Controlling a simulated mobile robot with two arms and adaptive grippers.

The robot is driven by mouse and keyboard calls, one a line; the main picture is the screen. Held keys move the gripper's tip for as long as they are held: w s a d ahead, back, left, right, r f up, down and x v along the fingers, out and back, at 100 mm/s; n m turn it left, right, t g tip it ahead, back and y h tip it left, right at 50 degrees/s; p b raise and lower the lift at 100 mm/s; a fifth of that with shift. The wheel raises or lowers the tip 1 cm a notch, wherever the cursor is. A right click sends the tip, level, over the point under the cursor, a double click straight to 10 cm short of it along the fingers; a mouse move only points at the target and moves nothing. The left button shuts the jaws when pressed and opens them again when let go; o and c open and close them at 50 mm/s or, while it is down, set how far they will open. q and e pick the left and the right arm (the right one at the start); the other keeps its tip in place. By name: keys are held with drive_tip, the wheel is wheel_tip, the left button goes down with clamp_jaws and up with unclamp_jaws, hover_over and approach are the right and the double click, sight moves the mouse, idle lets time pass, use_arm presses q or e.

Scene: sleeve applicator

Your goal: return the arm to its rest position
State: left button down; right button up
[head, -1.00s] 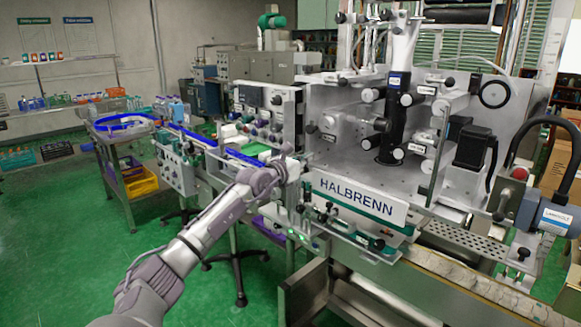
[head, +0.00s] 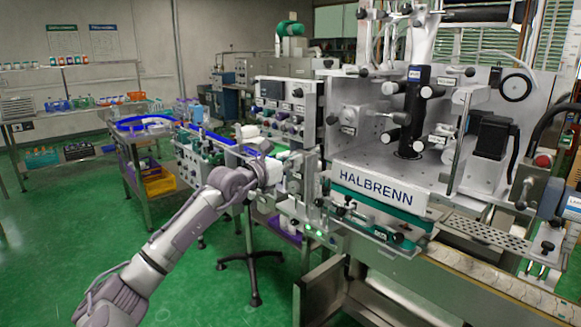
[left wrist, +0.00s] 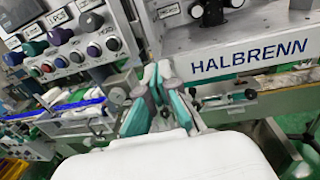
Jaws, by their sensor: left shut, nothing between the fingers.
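My left arm reaches in from the lower left in the head view. My left gripper (head: 275,160) is at its far end, partly hidden behind my wrist, in front of the control panel beside the HALBRENN sign. In the left wrist view the gripper (left wrist: 165,92) has its grey and teal fingers together, with nothing between them. The sleeve applicator (head: 375,150) stands just to the right of the gripper in the head view. Its HALBRENN plate also shows in the left wrist view (left wrist: 248,55). My right gripper is not in view.
A control panel with knobs (head: 289,112) stands behind the gripper; it also shows in the left wrist view (left wrist: 75,45). A conveyor with blue rails (head: 215,138) runs off to the left. A wheeled stool base (head: 252,262) stands below. Green floor (head: 70,230) at the left is clear.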

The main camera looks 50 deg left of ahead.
use_arm(q)
drive_tip(key=shift+s+a+f, duration=0.1)
drive_tip(key=shift+s+f, duration=0.15)
drive_tip(key=shift+s, duration=0.1)
